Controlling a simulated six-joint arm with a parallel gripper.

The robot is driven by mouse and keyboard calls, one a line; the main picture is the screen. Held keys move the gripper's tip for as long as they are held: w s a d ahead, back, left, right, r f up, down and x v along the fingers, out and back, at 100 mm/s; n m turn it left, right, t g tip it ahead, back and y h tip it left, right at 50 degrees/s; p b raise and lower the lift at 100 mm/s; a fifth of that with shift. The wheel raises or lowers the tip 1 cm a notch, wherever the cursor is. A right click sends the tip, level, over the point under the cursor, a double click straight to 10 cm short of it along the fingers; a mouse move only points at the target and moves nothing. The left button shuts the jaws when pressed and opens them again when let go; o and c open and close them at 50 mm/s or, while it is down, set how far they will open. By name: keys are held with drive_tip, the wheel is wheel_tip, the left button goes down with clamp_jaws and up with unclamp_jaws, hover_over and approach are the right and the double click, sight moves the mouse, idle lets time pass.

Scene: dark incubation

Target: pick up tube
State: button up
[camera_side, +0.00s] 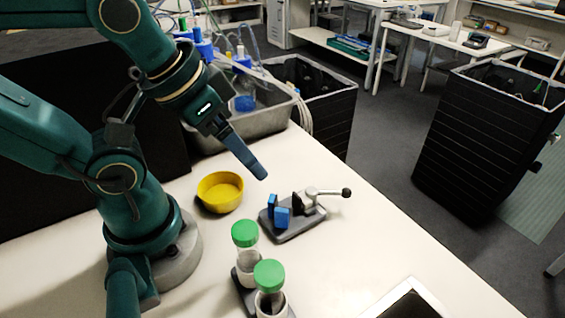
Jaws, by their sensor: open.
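Two clear tubes with green caps stand upright side by side in a dark rack (246,292) at the front of the white table. The farther tube (246,252) is a little left of the nearer tube (270,288). My gripper (262,174) hangs above the table, behind the tubes and well clear of them. It is open and holds nothing. It is seen edge-on, so the gap between its fingers does not show.
A grey clamp fixture (295,222) with blue jaws and a lever stands behind the tubes. A yellow dish (220,192) sits to its left. A metal basin (270,128) with bottles is at the back. A flat tablet-like device (408,300) lies front right.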

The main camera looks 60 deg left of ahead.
sight(245, 229)
drive_tip(key=s+d+m+g, duration=0.1)
drive_tip(key=d, duration=0.1)
drive_tip(key=s+d+g, duration=0.1)
drive_tip(key=d+g, duration=0.1)
drive_tip(key=d, duration=0.1)
drive_tip(key=s+d+m+g, duration=0.1)
drive_tip(key=d+g, duration=0.1)
drive_tip(key=shift+s+d+f+m, duration=0.1)
drive_tip(key=shift+d+f+m, duration=0.1)
drive_tip(key=shift+d+m, duration=0.1)
drive_tip(key=shift+s+d+f, duration=0.15)
drive_tip(key=shift+d, duration=0.1)
drive_tip(key=shift+s+d+f+m, duration=0.1)
drive_tip(key=shift+s+f+m, duration=0.05)
drive_tip(key=shift+f+m, duration=0.3)
drive_tip(key=shift+f, duration=2.2)
clamp_jaws()
